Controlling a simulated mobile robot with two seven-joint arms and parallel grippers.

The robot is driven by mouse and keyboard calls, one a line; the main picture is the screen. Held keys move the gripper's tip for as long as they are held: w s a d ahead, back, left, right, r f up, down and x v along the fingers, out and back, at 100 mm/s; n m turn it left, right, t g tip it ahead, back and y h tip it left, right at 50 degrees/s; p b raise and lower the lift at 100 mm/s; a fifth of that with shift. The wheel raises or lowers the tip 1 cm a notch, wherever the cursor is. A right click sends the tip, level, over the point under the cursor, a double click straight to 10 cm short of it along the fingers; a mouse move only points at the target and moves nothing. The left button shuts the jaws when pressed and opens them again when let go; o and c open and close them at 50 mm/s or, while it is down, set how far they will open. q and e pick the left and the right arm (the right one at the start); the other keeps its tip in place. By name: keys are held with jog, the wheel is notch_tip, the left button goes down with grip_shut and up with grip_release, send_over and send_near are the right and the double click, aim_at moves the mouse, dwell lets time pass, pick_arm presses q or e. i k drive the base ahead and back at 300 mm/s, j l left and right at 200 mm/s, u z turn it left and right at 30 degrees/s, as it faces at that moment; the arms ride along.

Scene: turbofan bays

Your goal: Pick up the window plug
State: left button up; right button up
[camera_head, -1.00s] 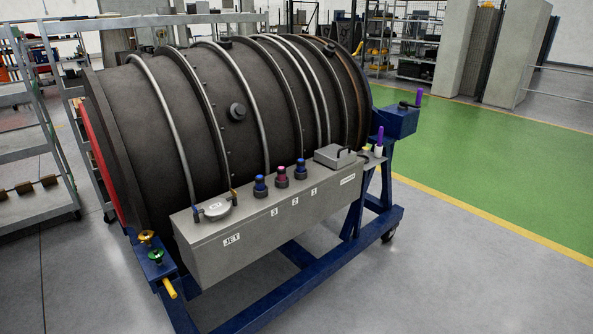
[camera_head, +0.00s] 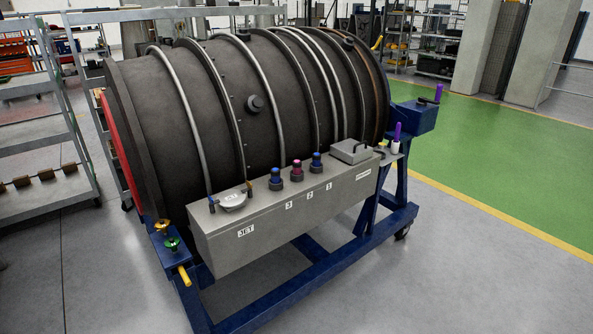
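No piece is marked as the window plug, so I cannot tell which one it is. A blue-topped plug (camera_head: 276,179), a pink-topped plug (camera_head: 297,171) and another blue-topped plug (camera_head: 316,162) stand upright in a row on a long grey box (camera_head: 290,218) beside the dark engine casing (camera_head: 185,115). A white round lidded piece (camera_head: 234,200) sits at the box's left end. A grey block with a dark handle (camera_head: 351,151) sits at its right end. A round dark fitting (camera_head: 255,103) protrudes from the casing. Neither of my grippers is in view.
A blue wheeled stand (camera_head: 340,240) carries the casing. Yellow (camera_head: 162,226) and green (camera_head: 172,243) pieces sit at its left end; purple handles (camera_head: 397,132) are at its right. Grey shelving (camera_head: 40,150) stands left. The floor in front and the green floor at right are clear.

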aim_at(296, 164)
jog(key=i+l+u, duration=0.1)
jog(key=i+l, duration=0.15)
jog(key=i, duration=0.25)
jog(key=i+l, duration=0.35)
jog(key=i, duration=0.15)
jog(key=i+l+u, duration=0.15)
jog(key=i+l, duration=0.15)
jog(key=i, duration=0.2)
